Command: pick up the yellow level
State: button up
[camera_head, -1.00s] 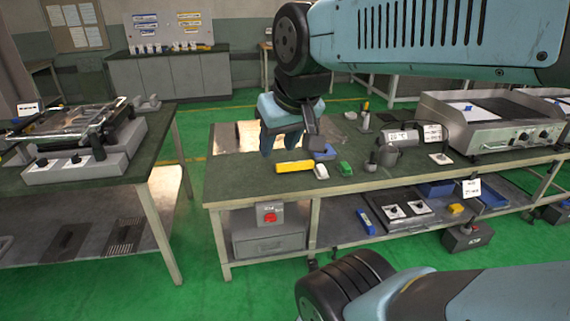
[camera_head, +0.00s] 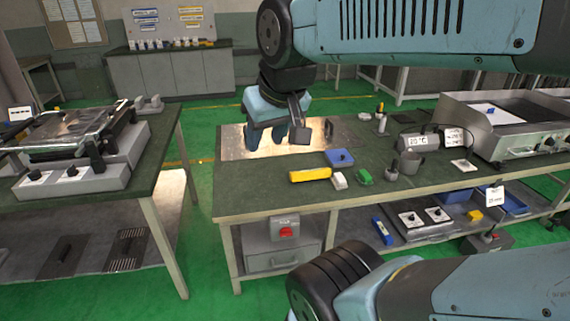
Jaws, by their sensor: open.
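The yellow level (camera_head: 310,174) lies flat near the front edge of the middle workbench's dark green top (camera_head: 250,197). A small white block (camera_head: 339,180) is close by its right end. My gripper (camera_head: 266,137) points down, open and empty, up and left of the level in the picture. It shows in front of the bright metal plate (camera_head: 236,146) at the back of the bench. It is clear of the level, which is fully in view. The exact height of my gripper above the bench is hard to tell.
A griddle (camera_head: 505,125) fills the bench's right end. A press-like appliance (camera_head: 80,150) sits on the left bench. The bench top left of the level is clear.

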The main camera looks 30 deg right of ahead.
aim_at(311, 173)
jog(key=i, duration=1.15)
jog(key=z, duration=0.05)
